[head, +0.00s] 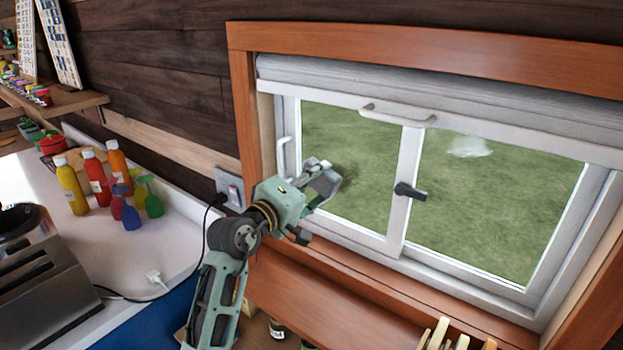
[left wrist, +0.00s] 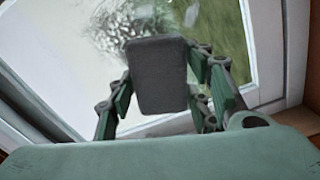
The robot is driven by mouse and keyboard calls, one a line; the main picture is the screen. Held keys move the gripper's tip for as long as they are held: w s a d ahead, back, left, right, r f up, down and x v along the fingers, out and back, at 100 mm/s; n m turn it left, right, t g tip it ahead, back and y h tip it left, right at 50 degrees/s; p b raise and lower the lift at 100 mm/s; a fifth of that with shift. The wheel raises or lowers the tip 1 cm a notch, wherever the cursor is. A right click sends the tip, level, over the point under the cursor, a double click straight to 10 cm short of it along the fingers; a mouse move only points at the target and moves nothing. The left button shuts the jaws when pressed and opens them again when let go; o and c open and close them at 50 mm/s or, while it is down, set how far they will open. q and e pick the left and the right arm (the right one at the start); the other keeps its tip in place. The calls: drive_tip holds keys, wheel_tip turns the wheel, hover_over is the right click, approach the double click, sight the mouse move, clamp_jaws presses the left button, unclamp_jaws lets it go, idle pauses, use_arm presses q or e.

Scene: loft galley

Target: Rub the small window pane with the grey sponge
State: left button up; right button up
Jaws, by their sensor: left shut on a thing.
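The white-framed window has two panes; the left, smaller pane (head: 345,125) is in front of my left gripper (head: 322,180). That gripper is shut on the grey sponge (left wrist: 158,75), which sits between its fingers in the left wrist view. In the head view I cannot make out the sponge clearly behind the fingers. The fingers are at the lower left part of the pane; I cannot tell whether the sponge touches the glass. In the left wrist view a rough, blurry patch (left wrist: 125,22) shows on the glass just beyond the sponge. My right gripper is not in view.
A pale smudge (head: 470,147) shows on the right pane. A black window handle (head: 410,191) sticks out from the middle frame. Several bottles (head: 72,186) stand on the white counter at left, by a toaster (head: 45,290). Wooden utensils (head: 440,335) stand below the sill.

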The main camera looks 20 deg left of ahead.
sight(362, 187)
use_arm(q)
drive_tip(key=shift+s+d+r+p, duration=0.15)
drive_tip(key=shift+s+d, duration=0.15)
drive_tip(key=shift+d, duration=0.3)
drive_tip(key=shift+s+d+f+p, duration=0.15)
drive_tip(key=shift+s+d, duration=0.1)
drive_tip(key=shift+d, duration=0.3)
drive_tip(key=shift+s+d+p, duration=0.2)
drive_tip(key=shift+d, duration=0.6)
drive_tip(key=shift+s+d+p, duration=0.25)
drive_tip(key=shift+d, duration=0.5)
drive_tip(key=shift+s+d+p, duration=0.2)
drive_tip(key=shift+d, duration=0.6)
drive_tip(key=shift+s+d+r, duration=0.1)
drive_tip(key=shift+s+d, duration=0.1)
drive_tip(key=shift+d, duration=0.35)
drive_tip(key=shift+s+d+r, duration=0.1)
drive_tip(key=shift+s+d, duration=0.1)
drive_tip(key=shift+d, duration=0.3)
drive_tip(key=shift+f, duration=0.1)
